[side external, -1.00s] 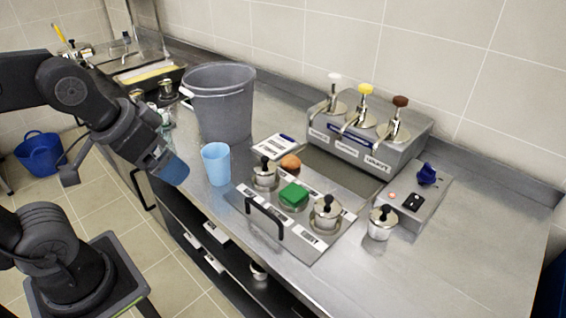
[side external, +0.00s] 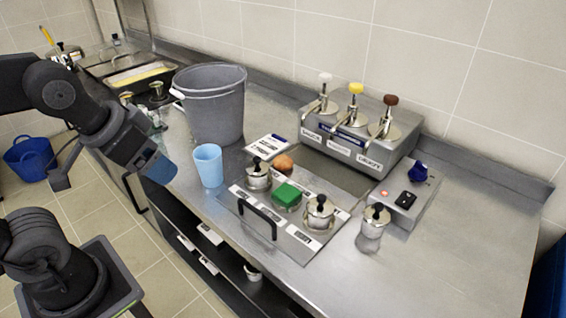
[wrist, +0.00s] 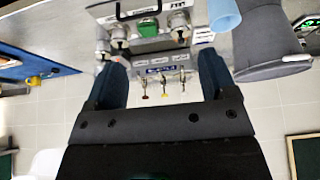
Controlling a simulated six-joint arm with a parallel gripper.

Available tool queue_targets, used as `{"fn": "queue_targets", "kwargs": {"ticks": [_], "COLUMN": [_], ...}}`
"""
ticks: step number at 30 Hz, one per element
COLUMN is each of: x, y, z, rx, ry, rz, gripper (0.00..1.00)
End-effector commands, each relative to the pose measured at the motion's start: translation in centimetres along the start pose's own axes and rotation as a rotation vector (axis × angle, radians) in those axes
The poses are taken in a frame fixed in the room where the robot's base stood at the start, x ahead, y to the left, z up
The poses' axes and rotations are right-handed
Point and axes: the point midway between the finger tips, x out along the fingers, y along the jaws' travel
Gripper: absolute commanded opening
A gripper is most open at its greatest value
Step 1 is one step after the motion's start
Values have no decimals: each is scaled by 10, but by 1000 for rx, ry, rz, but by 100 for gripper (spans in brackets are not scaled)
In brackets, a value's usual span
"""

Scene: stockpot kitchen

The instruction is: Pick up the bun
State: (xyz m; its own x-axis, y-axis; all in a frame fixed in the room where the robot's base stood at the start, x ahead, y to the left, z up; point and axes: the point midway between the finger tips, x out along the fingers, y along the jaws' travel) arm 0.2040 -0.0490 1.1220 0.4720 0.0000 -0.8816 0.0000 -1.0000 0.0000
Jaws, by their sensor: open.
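The bun (side external: 283,163) is a small round orange-brown thing at the back of the steel lid panel, behind the left lidded pot and the green block in the side view. I cannot make it out in the wrist view. My gripper (side external: 160,170) is at the left, over the counter's front edge, left of the blue cup and well apart from the bun. In the wrist view my gripper (wrist: 163,80) has its two blue fingers spread wide with nothing between them.
Lidded pots (side external: 258,177) and a green block (side external: 287,195) are near the bun. A three-pump dispenser (side external: 355,135) stands behind. The counter's right end is clear.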

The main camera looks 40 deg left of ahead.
Motion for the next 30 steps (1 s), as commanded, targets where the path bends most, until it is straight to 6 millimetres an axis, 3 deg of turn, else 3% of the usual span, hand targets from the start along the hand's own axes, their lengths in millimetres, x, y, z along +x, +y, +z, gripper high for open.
{"fn": "queue_targets", "kwargs": {"ticks": [3,10,14,19,23,30], "x": [0,0,-2,1,15,69], "y": [0,0,-1,-4,-7,-17], "z": [0,-1,-17,-72,-123,-204], "rx": [0,-1,-15,-63,-109,-195], "ry": [0,-1,-19,-87,-149,-260], "rz": [0,0,-2,-8,-16,-35], "gripper": [66,66,66,66,66,66]}}
